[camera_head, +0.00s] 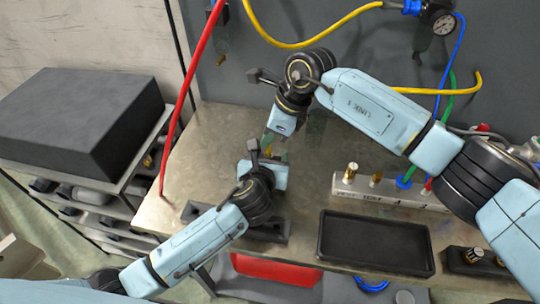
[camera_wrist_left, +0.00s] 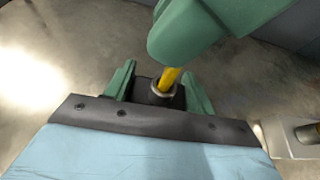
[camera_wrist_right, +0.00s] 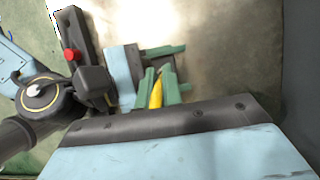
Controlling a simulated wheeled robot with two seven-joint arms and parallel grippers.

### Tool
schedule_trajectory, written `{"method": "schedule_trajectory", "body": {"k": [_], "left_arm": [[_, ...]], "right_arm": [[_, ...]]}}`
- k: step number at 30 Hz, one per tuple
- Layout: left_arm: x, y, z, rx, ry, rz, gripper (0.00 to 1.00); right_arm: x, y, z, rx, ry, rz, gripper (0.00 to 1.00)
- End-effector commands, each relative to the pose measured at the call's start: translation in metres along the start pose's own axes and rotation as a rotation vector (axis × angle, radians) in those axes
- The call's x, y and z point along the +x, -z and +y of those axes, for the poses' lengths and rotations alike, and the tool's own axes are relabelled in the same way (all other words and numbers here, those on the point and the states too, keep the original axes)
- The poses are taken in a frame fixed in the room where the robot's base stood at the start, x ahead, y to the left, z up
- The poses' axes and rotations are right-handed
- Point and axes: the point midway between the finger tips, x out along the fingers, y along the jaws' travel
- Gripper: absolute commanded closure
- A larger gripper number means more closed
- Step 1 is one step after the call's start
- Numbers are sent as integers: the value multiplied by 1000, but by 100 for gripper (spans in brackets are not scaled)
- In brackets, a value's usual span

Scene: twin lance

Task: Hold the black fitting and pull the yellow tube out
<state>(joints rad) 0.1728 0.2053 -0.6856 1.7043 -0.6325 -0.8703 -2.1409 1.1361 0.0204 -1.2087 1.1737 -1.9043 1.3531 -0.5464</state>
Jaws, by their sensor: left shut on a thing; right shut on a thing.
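The black fitting (camera_wrist_left: 158,92) with a metal collar sits between the green fingers of my left gripper (camera_wrist_left: 160,85), which is shut on it. The yellow tube (camera_wrist_left: 171,78) stands up from the collar, its lower end inside or right at it. Green fingers of my right gripper cover the tube's upper part in the left wrist view. In the right wrist view the yellow tube (camera_wrist_right: 156,96) lies between the fingers of my right gripper (camera_wrist_right: 158,85), shut on it. In the head view both grippers meet above the bench, right above left, and mostly hide the fitting and tube.
A metal workbench (camera_head: 205,150) lies below. A black tray (camera_head: 375,243) and a light block with brass fittings (camera_head: 390,190) are at the right. A red hose (camera_head: 190,100) crosses the left side. Yellow hose (camera_head: 300,45) hangs on the back wall. A dark box (camera_head: 80,110) stands at left.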

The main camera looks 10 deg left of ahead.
Motion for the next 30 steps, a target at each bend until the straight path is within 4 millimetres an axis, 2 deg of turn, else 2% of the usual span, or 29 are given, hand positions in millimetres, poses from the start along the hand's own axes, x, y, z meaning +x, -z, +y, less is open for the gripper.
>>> {"method": "schedule_trajectory", "body": {"k": [30], "left_arm": [[0, 1, 0, 1, -1, 1, 70]], "right_arm": [[-11, -4, 0, 0, 1, 1, 100]]}}
